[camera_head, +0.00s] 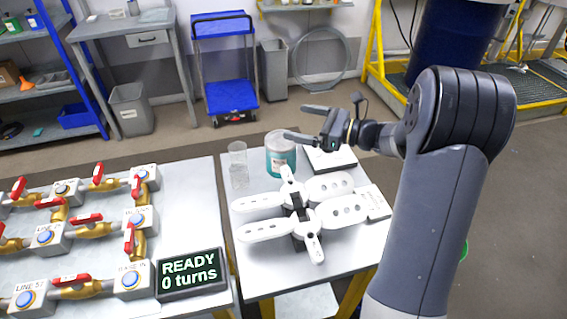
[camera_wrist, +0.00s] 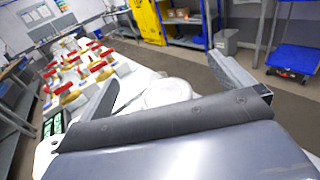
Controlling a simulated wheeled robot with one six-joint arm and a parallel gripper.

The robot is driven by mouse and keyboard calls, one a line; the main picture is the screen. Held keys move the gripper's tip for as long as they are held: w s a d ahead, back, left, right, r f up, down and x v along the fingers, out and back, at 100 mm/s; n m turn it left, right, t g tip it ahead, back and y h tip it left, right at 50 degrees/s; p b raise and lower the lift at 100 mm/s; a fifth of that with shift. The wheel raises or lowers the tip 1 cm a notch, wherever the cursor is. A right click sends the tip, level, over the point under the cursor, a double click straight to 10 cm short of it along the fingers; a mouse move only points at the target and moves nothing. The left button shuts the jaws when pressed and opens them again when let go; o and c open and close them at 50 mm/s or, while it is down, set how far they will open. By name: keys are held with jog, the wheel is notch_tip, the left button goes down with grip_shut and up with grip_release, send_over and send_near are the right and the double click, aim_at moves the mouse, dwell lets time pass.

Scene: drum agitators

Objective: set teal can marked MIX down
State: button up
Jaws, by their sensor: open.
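The teal can (camera_head: 281,160) stands upright on the right-hand metal table, at its back edge, with a pale band around its top. I cannot read a MIX mark on it. My gripper (camera_head: 303,122) is open, its fingers spread above and beside the can's top; the lower finger overlaps the can's rim in the head view. In the wrist view the two fingers are wide apart, and a pale round top (camera_wrist: 168,92), probably the can's, shows beyond and between them. I cannot tell whether either finger touches the can.
A clear beaker (camera_head: 238,165) stands left of the can. A white multi-armed device (camera_head: 300,212) fills the table's middle. A white-topped box (camera_head: 330,158) is right of the can. The left table holds brass pipes with red handles and a display (camera_head: 190,275) reading READY, 0 turns.

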jog(key=f+n+g+y, duration=0.1)
jog(key=g, duration=0.1)
jog(key=n+g, duration=0.2)
send_near(281, 147)
jog(key=shift+y, duration=0.4)
jog(key=w+a+f, duration=0.2)
jog(key=w+f, duration=0.1)
jog(key=shift+w+a, duration=0.15)
jog(key=shift+w, duration=0.15)
jog(key=shift+a+f, duration=0.15)
jog(key=shift+f, duration=0.05)
jog(key=a, duration=0.3)
jog(key=w+a+p, duration=0.1)
jog(key=a, duration=0.3)
jog(key=shift+w, duration=0.2)
jog(key=shift+c, duration=0.4)
jog(key=shift+r, duration=0.1)
jog(key=c, duration=1.4)
